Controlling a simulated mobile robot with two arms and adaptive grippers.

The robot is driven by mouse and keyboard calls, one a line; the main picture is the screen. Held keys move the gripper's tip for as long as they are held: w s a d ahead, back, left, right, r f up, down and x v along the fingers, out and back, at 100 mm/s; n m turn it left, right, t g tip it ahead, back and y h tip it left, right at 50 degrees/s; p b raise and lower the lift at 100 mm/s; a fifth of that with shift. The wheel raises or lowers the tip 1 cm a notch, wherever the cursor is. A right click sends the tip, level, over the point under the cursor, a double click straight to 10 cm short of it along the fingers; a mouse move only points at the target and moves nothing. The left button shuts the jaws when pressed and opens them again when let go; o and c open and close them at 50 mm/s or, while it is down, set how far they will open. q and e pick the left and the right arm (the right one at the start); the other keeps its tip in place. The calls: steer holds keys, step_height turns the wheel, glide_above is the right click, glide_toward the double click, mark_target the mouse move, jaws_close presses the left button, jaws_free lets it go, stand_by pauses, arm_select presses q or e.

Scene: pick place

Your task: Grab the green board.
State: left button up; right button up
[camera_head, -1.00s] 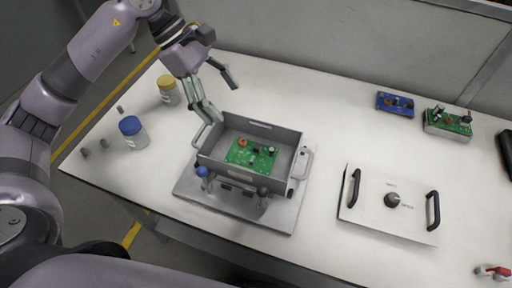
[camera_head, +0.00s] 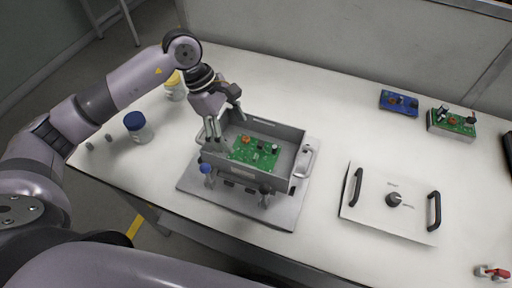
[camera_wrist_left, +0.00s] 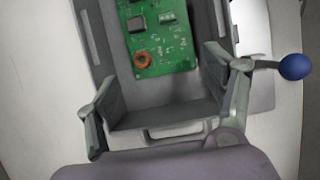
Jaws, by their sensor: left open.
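The green board (camera_head: 254,152) lies inside an open grey box (camera_head: 292,140) left of the table's middle. It carries dark chips and an orange ring-shaped part. In the left wrist view the green board (camera_wrist_left: 155,25) shows ahead of the fingers, its far end cut off by the frame. My left gripper (camera_head: 226,127) is over the box's left end, fingers pointing down. In the left wrist view my left gripper (camera_wrist_left: 158,78) has its fingers spread wide, with nothing between them. I cannot tell its exact height above the board. My right gripper is not in view.
The box stands on a grey base plate (camera_head: 285,213) with a blue-knobbed lever (camera_head: 206,168). A white lid (camera_head: 370,214) with black handles lies right. A blue board (camera_head: 398,103) and another green board (camera_head: 452,123) are at the back right. Jars (camera_head: 138,127) stand left.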

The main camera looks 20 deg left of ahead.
mark_target(243, 148)
arm_select(q)
steer(key=p+x, duration=0.1)
steer(key=x, duration=0.4)
steer(key=shift+d, duration=0.1)
steer(key=shift+c, duration=0.5)
steer(key=shift+r, duration=0.1)
steer(key=c, duration=0.7)
